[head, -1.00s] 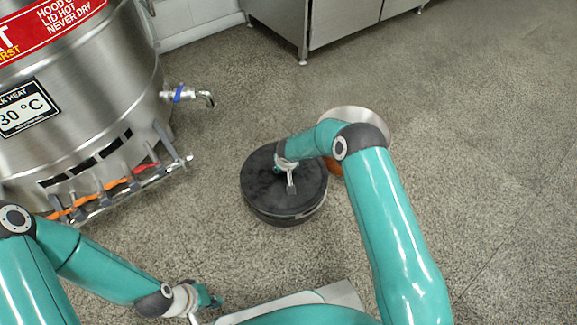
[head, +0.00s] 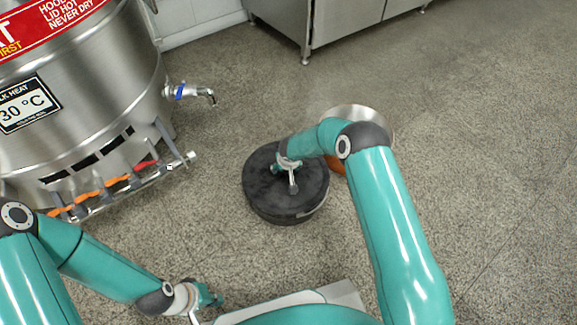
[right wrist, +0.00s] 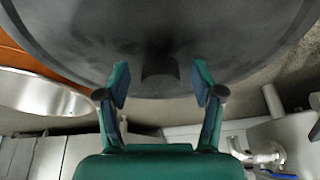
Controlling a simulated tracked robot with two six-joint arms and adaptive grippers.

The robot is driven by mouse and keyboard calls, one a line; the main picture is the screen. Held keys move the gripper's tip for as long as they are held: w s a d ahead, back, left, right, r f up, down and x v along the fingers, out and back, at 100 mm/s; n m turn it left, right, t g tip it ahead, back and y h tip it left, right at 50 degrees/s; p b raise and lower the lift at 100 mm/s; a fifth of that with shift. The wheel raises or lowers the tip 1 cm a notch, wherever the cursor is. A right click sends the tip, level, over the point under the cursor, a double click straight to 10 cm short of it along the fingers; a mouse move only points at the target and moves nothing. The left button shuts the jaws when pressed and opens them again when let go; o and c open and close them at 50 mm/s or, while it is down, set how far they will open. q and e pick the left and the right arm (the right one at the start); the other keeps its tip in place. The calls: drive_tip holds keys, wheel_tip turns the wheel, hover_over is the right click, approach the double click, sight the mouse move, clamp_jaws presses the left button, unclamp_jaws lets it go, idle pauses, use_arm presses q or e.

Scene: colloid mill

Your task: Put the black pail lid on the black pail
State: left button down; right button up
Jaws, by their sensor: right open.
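The black pail lid (head: 262,188) lies over the top of the black pail (head: 283,219) on the floor in the head view. The two dark shapes nearly merge, with a pale strip at the front right edge. The lid fills the top of the right wrist view (right wrist: 150,35). My right gripper (right wrist: 160,88) is open, its fingers on either side of a dark block-like grip on the lid. In the head view the right gripper (head: 286,172) is over the lid, partly hidden by its wrist. My left gripper (head: 211,298) is low at the left, away from the pail; its jaws are unclear.
A large steel vessel (head: 90,120) with a tap (head: 190,93) and a low pipe rail stands at the left. A steel bowl-like vessel with orange below (head: 355,112) is behind my right arm. A steel cabinet (head: 345,22) stands at the back. The floor at the right is clear.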

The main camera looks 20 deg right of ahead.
drive_tip(key=d+p+v, duration=0.2)
drive_tip(key=v, duration=1)
drive_tip(key=s+a+f+m+g+y+p, duration=0.1)
drive_tip(key=s+a+g+y+p, duration=0.2)
drive_tip(key=s, duration=1.3)
drive_tip(key=s+a+f+m+g+y+p, duration=0.2)
drive_tip(key=s+a, duration=0.3)
drive_tip(key=s, duration=1.1)
wheel_tip(320, 180, up, 38)
drive_tip(key=d+n+t+p, duration=0.1)
drive_tip(key=n+p, duration=0.1)
drive_tip(key=p, duration=3.6)
drive_tip(key=shift+w+h, duration=0.3)
drive_tip(key=shift+w, duration=0.2)
drive_tip(key=shift+d, duration=0.1)
